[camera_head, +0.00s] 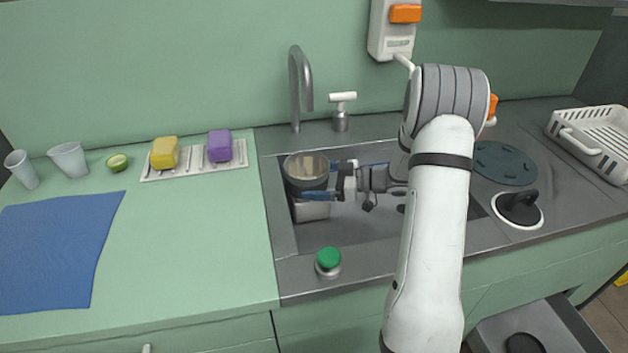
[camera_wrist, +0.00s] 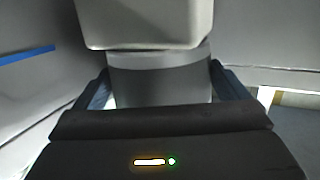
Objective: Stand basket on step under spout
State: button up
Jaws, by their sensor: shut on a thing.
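The basket (camera_head: 306,166) is a round, open-topped grey metal vessel at the left of the sink. It appears upright. My gripper (camera_head: 318,181) reaches in from the right and is shut around its sides. In the wrist view the basket (camera_wrist: 160,80) sits between the two dark fingers. The step (camera_head: 312,211) is a pale block in the sink directly below the basket; it also shows in the wrist view (camera_wrist: 145,22), close against one end of the basket. Whether they touch is unclear. The curved grey spout (camera_head: 306,82) rises behind the sink, above the basket's far side.
A green-capped jar (camera_head: 328,262) stands on the sink's front rim. A small white-handled tap (camera_head: 341,110) is behind the sink. A tray (camera_head: 195,160) with yellow and purple sponges lies left. A black-handled round lid (camera_head: 518,208) and a white rack (camera_head: 592,140) are right.

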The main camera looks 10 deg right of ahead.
jog(key=o, duration=0.7)
jog(key=shift+f, duration=0.1)
jog(key=shift+o, duration=0.2)
jog(key=shift+d+r, duration=0.1)
jog(key=shift+r, duration=0.1)
jog(key=p+v, duration=0.1)
jog(key=v, duration=0.6)
jog(key=shift+s+d, duration=0.1)
jog(key=shift+d, duration=0.05)
